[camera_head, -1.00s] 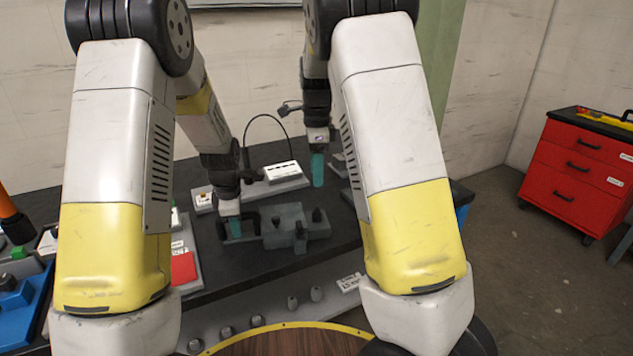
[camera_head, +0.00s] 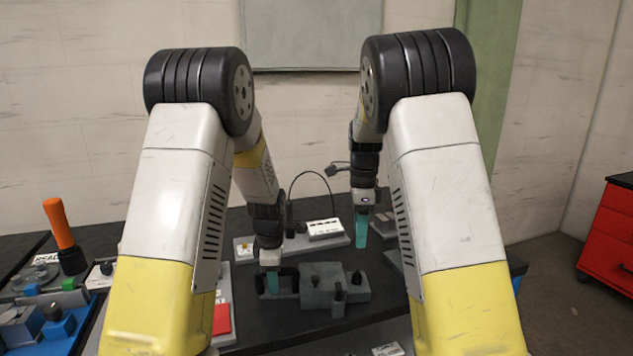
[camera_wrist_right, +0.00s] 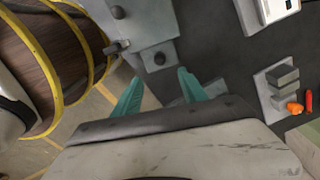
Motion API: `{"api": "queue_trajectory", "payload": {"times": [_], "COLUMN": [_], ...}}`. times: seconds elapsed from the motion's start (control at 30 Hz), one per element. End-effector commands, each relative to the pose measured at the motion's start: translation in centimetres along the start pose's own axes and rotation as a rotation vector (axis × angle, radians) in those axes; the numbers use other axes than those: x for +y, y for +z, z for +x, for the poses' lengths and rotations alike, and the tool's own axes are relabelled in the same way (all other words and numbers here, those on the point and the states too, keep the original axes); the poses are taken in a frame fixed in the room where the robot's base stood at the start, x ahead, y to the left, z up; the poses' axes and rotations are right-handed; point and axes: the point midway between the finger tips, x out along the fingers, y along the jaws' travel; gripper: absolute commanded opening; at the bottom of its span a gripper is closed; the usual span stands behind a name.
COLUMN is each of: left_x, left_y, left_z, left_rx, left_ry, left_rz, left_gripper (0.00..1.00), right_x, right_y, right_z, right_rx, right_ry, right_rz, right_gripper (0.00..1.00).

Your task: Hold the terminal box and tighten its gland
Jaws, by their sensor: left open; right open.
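The grey terminal box (camera_head: 322,272) sits on the dark bench top. A short dark-topped fitting (camera_head: 338,298), likely the gland, stands at its front; I cannot be sure which part is the gland. My left gripper (camera_head: 272,284) is open, with its teal fingers down at a dark handle-shaped bracket (camera_head: 292,278) left of the box; contact is unclear. My right gripper (camera_head: 361,232) is open and empty, above the bench behind and right of the box.
A white labelled unit on a grey plate (camera_head: 325,228) stands behind, with a black cable. A red cabinet (camera_head: 612,230) stands right. The wrist view shows a barrel (camera_wrist_right: 45,65) and loose orange parts (camera_wrist_right: 295,108).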

Motion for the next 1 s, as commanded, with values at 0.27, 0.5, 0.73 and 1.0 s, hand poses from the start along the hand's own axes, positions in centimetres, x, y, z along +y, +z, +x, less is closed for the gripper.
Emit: {"api": "queue_trajectory", "payload": {"times": [0.27, 0.5, 0.73, 1.0], "left_x": [0.1, 0.0, -0.8, -5.7], "left_y": [0.1, 0.0, -0.5, -2.2], "left_z": [-6.1, -9.6, -12.2, -19.6], "left_rx": [-0.003, -0.001, -0.034, -0.139], "left_ry": [0.005, 0.001, 0.013, 0.128], "left_rz": [0.001, 0.001, 0.079, 0.519], "left_gripper": [0.49, 0.49, 0.49, 0.49], "right_x": [0.0, 0.0, 1.4, 8.6], "right_y": [0.0, 0.0, -0.7, -2.6], "right_z": [0.0, 0.0, -1.4, -6.9], "right_rx": [0.000, 0.000, -0.048, -0.178], "right_ry": [0.000, 0.000, -0.019, -0.181], "right_rz": [0.000, 0.000, -0.079, -0.517], "right_gripper": [0.50, 0.50, 0.50, 0.50]}}
